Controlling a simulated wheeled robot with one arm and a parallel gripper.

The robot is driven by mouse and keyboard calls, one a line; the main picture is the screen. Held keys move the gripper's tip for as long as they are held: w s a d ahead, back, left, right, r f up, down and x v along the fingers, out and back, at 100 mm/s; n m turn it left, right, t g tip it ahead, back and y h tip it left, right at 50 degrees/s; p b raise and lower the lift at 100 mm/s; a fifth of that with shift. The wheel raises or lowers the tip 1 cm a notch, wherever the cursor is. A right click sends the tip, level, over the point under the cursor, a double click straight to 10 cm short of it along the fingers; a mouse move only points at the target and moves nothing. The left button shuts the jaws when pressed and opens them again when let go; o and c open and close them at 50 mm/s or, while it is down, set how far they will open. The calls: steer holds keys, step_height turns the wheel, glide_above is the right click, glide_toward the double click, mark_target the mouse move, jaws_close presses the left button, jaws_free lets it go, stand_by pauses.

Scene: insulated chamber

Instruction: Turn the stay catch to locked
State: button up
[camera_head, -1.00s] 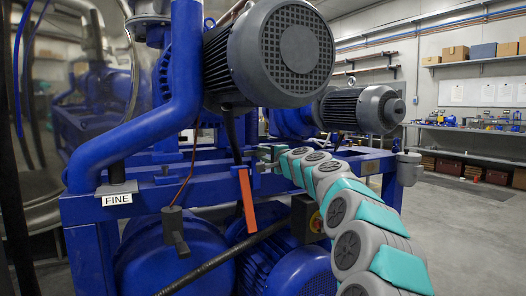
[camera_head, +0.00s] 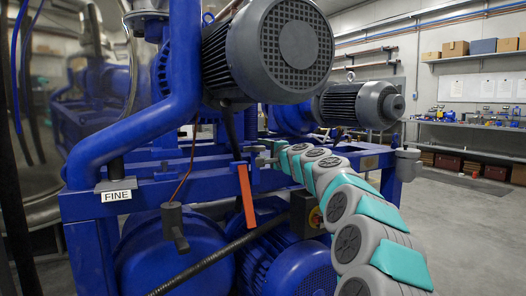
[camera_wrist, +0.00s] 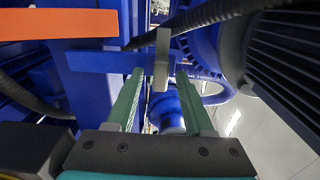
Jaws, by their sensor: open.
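A small grey upright bar (camera_wrist: 162,60), which looks like the stay catch, stands in front of my gripper in the wrist view. My gripper (camera_wrist: 160,76) is open, with one teal finger on each side of the bar's lower end. I cannot tell whether either finger touches it. In the head view my gripper (camera_head: 264,154) is small, at the blue frame just right of the orange strip's top. The catch cannot be made out clearly there, and its locked or unlocked marking is not readable.
The orange strip (camera_head: 246,195) hangs from the blue frame (camera_head: 140,197); it also crosses the wrist view's upper left (camera_wrist: 70,23). A grey finned motor (camera_head: 270,50) overhangs from above. A black hose (camera_wrist: 215,14) passes near the fingers. Open floor (camera_head: 460,230) lies at right.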

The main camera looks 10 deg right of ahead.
steer(key=shift+s, duration=0.1)
steer(key=b+v, duration=0.1)
steer(key=v, duration=0.6)
steer(key=shift+s, duration=0.25)
stand_by(0.4)
